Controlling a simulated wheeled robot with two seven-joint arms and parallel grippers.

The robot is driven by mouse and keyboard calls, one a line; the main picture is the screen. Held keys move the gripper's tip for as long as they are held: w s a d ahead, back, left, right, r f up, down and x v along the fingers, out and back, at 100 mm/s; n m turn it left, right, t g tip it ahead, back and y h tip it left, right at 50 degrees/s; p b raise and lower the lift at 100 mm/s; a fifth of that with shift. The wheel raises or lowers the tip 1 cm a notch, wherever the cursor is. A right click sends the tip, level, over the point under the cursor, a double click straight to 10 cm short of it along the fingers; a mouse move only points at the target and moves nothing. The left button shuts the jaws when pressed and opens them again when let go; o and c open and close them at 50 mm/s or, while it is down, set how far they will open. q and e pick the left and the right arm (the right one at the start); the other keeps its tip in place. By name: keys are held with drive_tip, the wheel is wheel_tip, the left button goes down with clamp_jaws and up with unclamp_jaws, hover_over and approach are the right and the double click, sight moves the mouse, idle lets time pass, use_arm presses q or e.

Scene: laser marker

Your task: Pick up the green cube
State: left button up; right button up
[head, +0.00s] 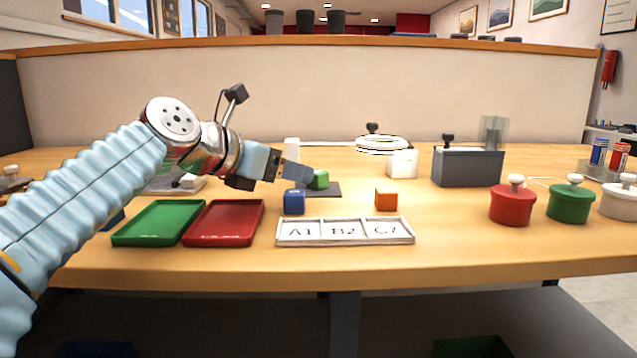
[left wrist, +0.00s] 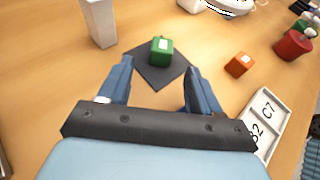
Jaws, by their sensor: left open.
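The green cube (head: 318,180) sits on a dark square mat (head: 329,192) on the table, partly hidden by my left gripper in the head view. In the left wrist view the green cube (left wrist: 161,51) has a pale patch on top and lies just beyond the fingertips, roughly centred between them. My left gripper (head: 299,173) is open and empty, and its two blue fingers (left wrist: 159,72) show apart in the left wrist view. They do not appear to touch the cube.
A blue cube (head: 294,202) and an orange cube (head: 386,199) stand nearby. A white tray marked A1, B2, C7 (head: 345,241) lies in front. Green (head: 122,238) and red (head: 193,239) trays lie left. A white block (left wrist: 98,22) stands left of the mat.

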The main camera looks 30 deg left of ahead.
sight(316, 172)
use_arm(q)
drive_tip(key=x, duration=0.5)
drive_tip(key=shift+w+d+r, duration=0.15)
drive_tip(key=shift+w+r, duration=0.15)
drive_tip(key=shift+r, duration=0.05)
drive_tip(key=shift+c, duration=0.2)
clamp_jaws()
